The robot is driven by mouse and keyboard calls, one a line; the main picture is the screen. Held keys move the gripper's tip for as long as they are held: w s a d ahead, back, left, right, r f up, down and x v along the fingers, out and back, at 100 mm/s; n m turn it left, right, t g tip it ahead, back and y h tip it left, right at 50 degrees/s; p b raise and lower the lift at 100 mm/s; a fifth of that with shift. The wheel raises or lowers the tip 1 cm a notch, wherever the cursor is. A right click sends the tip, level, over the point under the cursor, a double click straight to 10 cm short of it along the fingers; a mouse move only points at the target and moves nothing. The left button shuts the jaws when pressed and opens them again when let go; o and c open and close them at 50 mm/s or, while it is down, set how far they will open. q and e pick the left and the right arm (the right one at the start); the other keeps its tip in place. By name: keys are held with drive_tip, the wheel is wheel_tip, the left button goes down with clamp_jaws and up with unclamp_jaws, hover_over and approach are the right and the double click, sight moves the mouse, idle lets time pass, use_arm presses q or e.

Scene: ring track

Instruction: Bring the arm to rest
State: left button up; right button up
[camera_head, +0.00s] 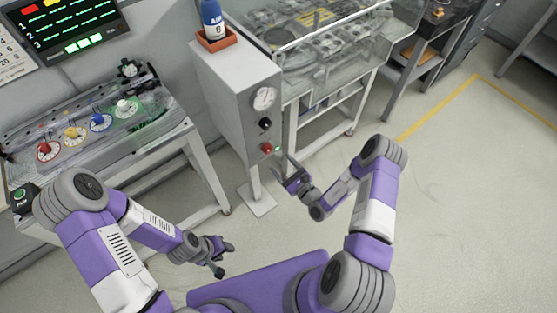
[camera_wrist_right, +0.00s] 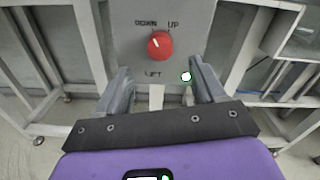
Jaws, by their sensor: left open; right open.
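My right gripper (camera_head: 283,171) is open and empty, in front of the grey control column (camera_head: 222,82). In the right wrist view its two fingers (camera_wrist_right: 160,76) stand apart, with the red LIFT knob (camera_wrist_right: 160,45) visible beyond and between them. The knob's white mark points to the upper left, towards DOWN. A small lit lamp (camera_wrist_right: 186,77) shows beside the right finger. The red knob (camera_head: 266,148) also shows low on the column in the head view, apart from the gripper. My left gripper (camera_head: 226,259) is open and empty, low over the floor.
A bench with coloured dials (camera_head: 75,133) stands at the left, below a dark display (camera_head: 65,25). A blue bottle (camera_head: 212,18) stands in an orange tray (camera_head: 229,40) on the column. A glass-covered machine (camera_head: 320,45) stands behind. The floor at the right (camera_head: 465,200) is clear.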

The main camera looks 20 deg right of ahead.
idle(0.5)
drive_tip(key=s+a+n+g+y, duration=0.8)
drive_tip(key=s+a+g, duration=0.2)
drive_tip(key=a, duration=0.4)
drive_tip(key=s+a+f+n+g+h, duration=0.1)
drive_tip(key=s+f+n+g+h, duration=0.1)
drive_tip(key=s+n+g, duration=0.9)
drive_tip(key=s+d+f+n+h, duration=0.1)
drive_tip(key=s+d+f+h, duration=0.25)
drive_tip(key=s, duration=0.25)
drive_tip(key=w+d+n+t+h, duration=0.3)
drive_tip(key=w+n+t+h, duration=0.1)
drive_tip(key=w+n, duration=0.1)
drive_tip(key=shift+w+r+n+t, duration=0.15)
drive_tip(key=shift+r+n+t, duration=0.15)
drive_tip(key=shift+n, duration=0.5)
drive_tip(key=shift+f+h, duration=0.1)
drive_tip(key=shift+h, duration=0.15)
